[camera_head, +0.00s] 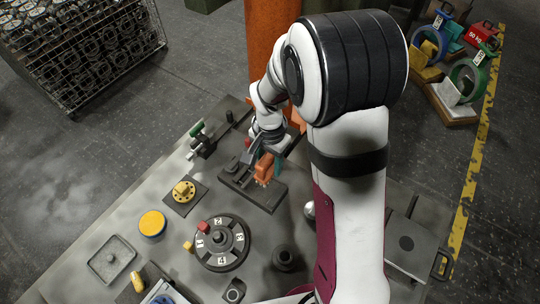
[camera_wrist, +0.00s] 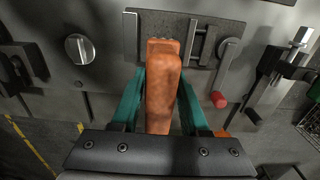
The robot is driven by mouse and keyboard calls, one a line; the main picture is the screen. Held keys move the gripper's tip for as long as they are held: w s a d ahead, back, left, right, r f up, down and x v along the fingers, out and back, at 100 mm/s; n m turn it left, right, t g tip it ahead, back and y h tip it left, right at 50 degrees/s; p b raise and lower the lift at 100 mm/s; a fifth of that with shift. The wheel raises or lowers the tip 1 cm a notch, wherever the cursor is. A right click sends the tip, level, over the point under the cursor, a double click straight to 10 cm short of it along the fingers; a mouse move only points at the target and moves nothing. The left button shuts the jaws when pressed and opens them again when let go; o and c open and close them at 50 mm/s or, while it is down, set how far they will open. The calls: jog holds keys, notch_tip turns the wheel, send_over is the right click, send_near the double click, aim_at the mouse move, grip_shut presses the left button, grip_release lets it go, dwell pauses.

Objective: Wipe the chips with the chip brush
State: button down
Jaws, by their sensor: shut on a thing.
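My gripper (camera_head: 268,160) is shut on an orange-brown block-like piece, which I take to be the chip brush (camera_head: 263,170). It is held over or on a dark fixture plate (camera_head: 266,199) on the bench; I cannot tell whether it touches. In the wrist view the brush (camera_wrist: 163,75) stands between the teal fingers of my gripper (camera_wrist: 162,98), pointing away from the palm. Its far end hides part of the fixture (camera_wrist: 129,40). A clamp lever with a red grip (camera_wrist: 218,99) is beside it. I cannot make out any chips.
The grey bench (camera_head: 110,225) carries a numbered round dial (camera_head: 222,262), a yellow disc (camera_head: 152,223), a brass flanged part (camera_head: 184,191), a shallow tray (camera_head: 110,258) and a lidded box (camera_head: 408,243). A wire crate of castings (camera_head: 80,40) stands on the floor. An orange column (camera_head: 270,40) rises behind.

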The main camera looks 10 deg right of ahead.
notch_tip(320, 180, down, 4)
jog(key=shift+s+a+r, duration=0.1)
jog(key=shift+r, duration=0.1)
jog(key=shift+s+a, duration=2.15)
jog(key=shift+s, duration=0.05)
jog(key=shift+w+d, duration=2.2)
jog(key=shift+w+d+r, duration=0.1)
jog(key=shift+r, duration=4)
